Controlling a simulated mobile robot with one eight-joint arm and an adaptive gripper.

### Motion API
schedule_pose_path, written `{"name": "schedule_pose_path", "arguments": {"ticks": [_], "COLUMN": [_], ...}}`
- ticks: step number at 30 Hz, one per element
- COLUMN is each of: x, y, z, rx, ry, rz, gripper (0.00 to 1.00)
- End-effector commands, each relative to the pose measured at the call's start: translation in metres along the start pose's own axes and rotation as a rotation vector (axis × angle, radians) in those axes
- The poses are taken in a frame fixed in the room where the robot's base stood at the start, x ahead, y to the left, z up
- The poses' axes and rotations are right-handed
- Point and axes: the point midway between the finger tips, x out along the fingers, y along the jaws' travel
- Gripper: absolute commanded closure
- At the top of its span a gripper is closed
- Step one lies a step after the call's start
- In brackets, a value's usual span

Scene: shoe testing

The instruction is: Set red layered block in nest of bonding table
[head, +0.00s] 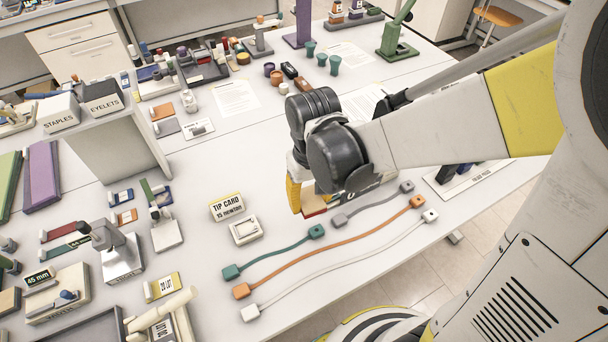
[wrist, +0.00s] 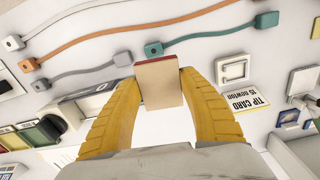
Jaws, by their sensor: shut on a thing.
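My gripper (wrist: 160,80) has its two yellow fingers shut on a block with a red layer along one edge and a tan face, the red layered block (wrist: 162,95). In the head view my gripper (head: 296,194) hangs over the white table, and a red and tan part of the block (head: 314,203) shows beside the yellow finger. The block seems held above the tabletop. A pale box-like fixture with a dark slot (wrist: 95,103) lies left of the fingers in the wrist view, partly hidden by them. I cannot tell whether it is the bonding table; no nest shows clearly.
Teal (head: 275,252), orange (head: 330,248) and white (head: 340,262) cables lie in front of the gripper, with a grey cable (head: 372,206) near it. A TIP CARD sign (head: 227,207) stands to the left. Bare tabletop lies between the sign and the gripper.

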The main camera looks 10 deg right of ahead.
Motion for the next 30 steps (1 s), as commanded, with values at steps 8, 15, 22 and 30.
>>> {"name": "schedule_pose_path", "arguments": {"ticks": [8, 15, 22, 30], "x": [-0.010, 0.021, 0.052, 0.065], "y": [-0.027, -0.023, -0.018, -0.016], "z": [0.055, 0.015, -0.037, -0.056], "rx": [-0.077, -0.079, -0.079, -0.081], "ry": [0.000, 0.000, 0.000, 0.000], "rz": [0.000, 0.000, 0.000, 0.000], "gripper": [0.82, 0.82, 0.82, 0.82]}}
